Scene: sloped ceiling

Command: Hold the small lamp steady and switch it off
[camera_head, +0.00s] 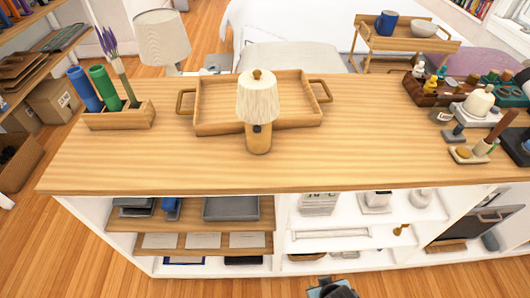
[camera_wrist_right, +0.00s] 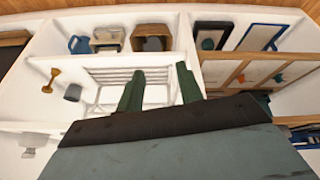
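The small lamp (camera_head: 258,108) stands upright on the wooden counter (camera_head: 170,160), near its middle. It has a cream pleated shade, a wooden knob on top and a tan wooden base with a small dark spot on the front, which may be its switch. I cannot tell whether it is lit. My right gripper (camera_wrist_right: 159,74) shows in the right wrist view with two green fingers apart and nothing between them. It faces the white shelves below the counter, away from the lamp. My left gripper is not in view.
A wooden tray (camera_head: 215,112) with handles sits right behind the lamp. A wooden holder (camera_head: 120,118) with rolls and lavender stands left. Several small items and a dark wooden organiser (camera_head: 432,93) crowd the right. The counter's front strip is clear. White shelves (camera_wrist_right: 60,45) lie below.

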